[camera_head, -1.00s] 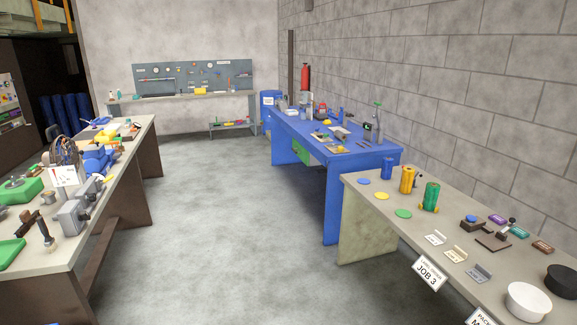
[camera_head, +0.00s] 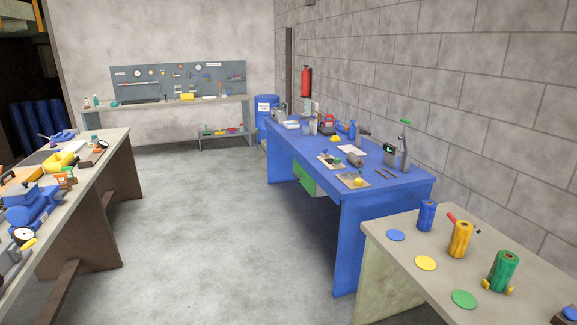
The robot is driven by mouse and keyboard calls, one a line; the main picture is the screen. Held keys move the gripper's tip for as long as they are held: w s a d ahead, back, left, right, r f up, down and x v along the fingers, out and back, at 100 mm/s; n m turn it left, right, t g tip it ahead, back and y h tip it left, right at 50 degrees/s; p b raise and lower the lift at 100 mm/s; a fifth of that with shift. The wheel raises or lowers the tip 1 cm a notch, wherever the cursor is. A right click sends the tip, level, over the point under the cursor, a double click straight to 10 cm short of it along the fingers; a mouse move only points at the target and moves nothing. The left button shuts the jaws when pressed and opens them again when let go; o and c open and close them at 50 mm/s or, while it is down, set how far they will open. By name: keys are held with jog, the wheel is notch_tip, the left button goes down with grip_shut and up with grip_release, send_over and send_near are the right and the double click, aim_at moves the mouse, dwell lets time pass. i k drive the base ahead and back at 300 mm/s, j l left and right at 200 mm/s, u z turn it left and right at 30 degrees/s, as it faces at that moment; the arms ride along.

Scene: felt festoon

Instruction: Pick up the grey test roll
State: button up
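A small grey cylinder (camera_head: 355,160), which looks like the grey test roll, lies on its side on the blue workbench (camera_head: 400,187). It is near the middle of the bench top, among flat plates and small tools. It is too small to make out any marking. My gripper is not in view, so its state does not show.
A plate with a yellow piece (camera_head: 357,181) and a green-topped device (camera_head: 403,146) stand near the roll. Blue (camera_head: 427,215), yellow (camera_head: 461,239) and green (camera_head: 502,270) rolls stand on the grey bench (camera_head: 405,248). The floor aisle (camera_head: 225,225) is clear.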

aim_at(352, 157)
jog(key=i, duration=1.9)
jog(key=i+j+z, duration=0.15)
jog(key=i+z, duration=0.3)
jog(key=i, duration=0.25)
jog(key=i+j+z, duration=0.4)
jog(key=i, duration=0.3)
jog(key=i+j+z, duration=0.45)
jog(key=i+j, duration=0.15)
